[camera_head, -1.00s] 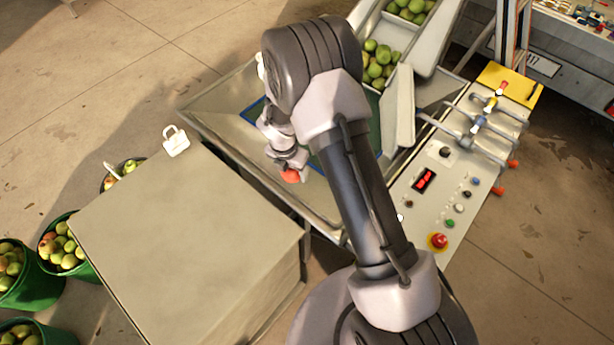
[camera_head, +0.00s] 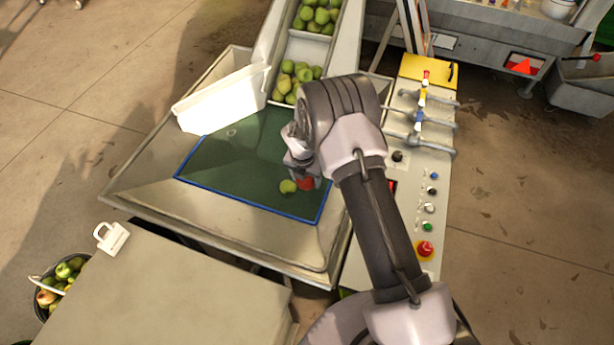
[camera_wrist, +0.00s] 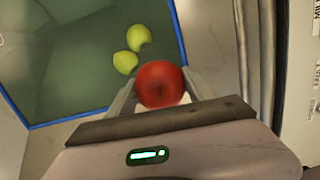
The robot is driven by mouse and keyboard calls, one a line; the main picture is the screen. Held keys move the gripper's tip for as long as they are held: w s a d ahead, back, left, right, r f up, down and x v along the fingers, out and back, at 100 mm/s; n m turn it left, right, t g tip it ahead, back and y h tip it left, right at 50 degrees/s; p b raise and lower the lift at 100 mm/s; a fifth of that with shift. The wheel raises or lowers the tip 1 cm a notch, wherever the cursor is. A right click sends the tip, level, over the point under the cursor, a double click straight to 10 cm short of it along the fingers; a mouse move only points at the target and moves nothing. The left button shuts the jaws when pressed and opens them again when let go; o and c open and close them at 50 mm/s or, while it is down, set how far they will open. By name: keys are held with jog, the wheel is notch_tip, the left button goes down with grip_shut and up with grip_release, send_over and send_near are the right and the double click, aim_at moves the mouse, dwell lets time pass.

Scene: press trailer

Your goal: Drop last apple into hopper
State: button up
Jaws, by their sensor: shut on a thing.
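My gripper (camera_head: 302,178) is shut on a red apple (camera_head: 306,184). The red apple also shows in the wrist view (camera_wrist: 160,84), between the two fingers. It is over the lower right part of the hopper (camera_head: 150,185), a sloped metal funnel with a green floor (camera_head: 225,160) edged in blue. A green apple (camera_head: 288,187) lies on that floor beside the red one in the head view. The wrist view shows two green apples, one higher (camera_wrist: 139,37) and one lower (camera_wrist: 125,62). My arm hides part of the hopper's right side.
A chute with several green apples (camera_head: 295,80) leads down to the hopper's back. A white flap (camera_head: 220,100) stands at the hopper's back left. A control panel (camera_head: 415,190) with levers and a red button (camera_head: 425,248) is right. A grey box (camera_head: 160,290) is in front.

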aim_at(303, 182)
jog(key=shift+f, duration=0.7)
jog(key=o, duration=1.6)
jog(key=shift+r, duration=0.2)
notch_tip(303, 182, up, 17)
jog(key=s+a+p, duration=0.1)
jog(key=s+p, duration=0.1)
jog(key=p, duration=0.2)
jog(key=shift+s, duration=0.2)
